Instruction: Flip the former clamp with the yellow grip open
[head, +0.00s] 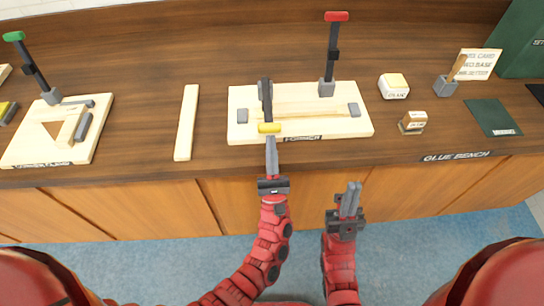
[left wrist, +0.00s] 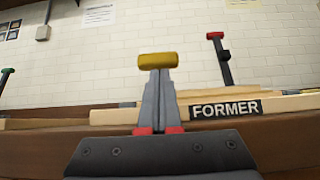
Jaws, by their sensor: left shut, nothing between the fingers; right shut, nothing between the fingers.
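The former (head: 240,133) is a pale wooden board near the bench's front edge, with a wooden strip (head: 305,110) across it. Its left clamp has a yellow grip (head: 269,128), and its dark lever (head: 266,95) lies forward over the strip toward me. The yellow grip also shows in the left wrist view (left wrist: 158,60), just beyond my fingertips. The other clamp, with a red grip (head: 336,16), stands upright. My left gripper (head: 271,141) is shut and empty, its tips right at the yellow grip; I cannot tell whether they touch. My right gripper (head: 352,187) is shut and empty before the bench front.
A loose wooden strip (head: 187,122) lies left of the former. Further left is another board (head: 22,150) with a green-grip clamp (head: 14,36). To the right stand a glue pot (head: 394,87), a small block (head: 413,121) and a brush holder (head: 446,88).

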